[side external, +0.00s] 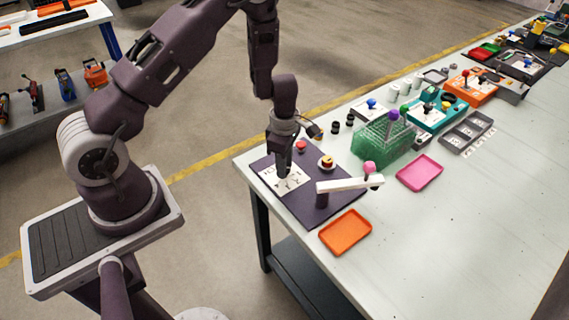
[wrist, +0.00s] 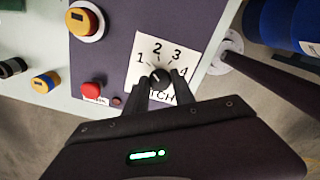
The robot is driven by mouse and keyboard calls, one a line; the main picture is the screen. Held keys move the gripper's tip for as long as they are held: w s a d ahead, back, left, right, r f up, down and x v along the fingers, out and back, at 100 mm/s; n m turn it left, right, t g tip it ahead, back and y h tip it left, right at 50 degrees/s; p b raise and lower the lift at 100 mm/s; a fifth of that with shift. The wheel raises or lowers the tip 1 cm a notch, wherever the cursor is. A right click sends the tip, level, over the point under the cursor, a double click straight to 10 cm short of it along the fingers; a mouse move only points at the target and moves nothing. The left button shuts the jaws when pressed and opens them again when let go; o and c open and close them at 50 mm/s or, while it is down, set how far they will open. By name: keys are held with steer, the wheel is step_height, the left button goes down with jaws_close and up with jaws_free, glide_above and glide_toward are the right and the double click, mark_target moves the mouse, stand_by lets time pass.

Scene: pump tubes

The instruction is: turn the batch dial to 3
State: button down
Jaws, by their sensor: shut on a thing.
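The batch dial (wrist: 158,77) is a small black knob on a white card (wrist: 143,48) printed 1, 2, 3, 4, with a partly covered label ending in "TCH". My gripper (wrist: 160,86) has its fingers on both sides of the knob and is shut on it. The knob's pointer is too small to read surely; a light mark on it seems to lean toward the 1–2 side. In the side view my gripper (side external: 284,174) reaches down onto the white card (side external: 276,180) of the dark purple panel (side external: 300,208) and hides the knob.
An orange tray (side external: 345,232), pink tray (side external: 419,173) and green rack (side external: 384,140) are farther off.

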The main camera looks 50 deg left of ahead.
steer(key=m, duration=1.1)
steer(key=shift+m, duration=2)
steer(key=c, duration=1.1)
jaws_free()
steer(key=shift+o, duration=0.2)
step_height(320, 180, up, 7)
steer(key=shift+r, duration=0.1)
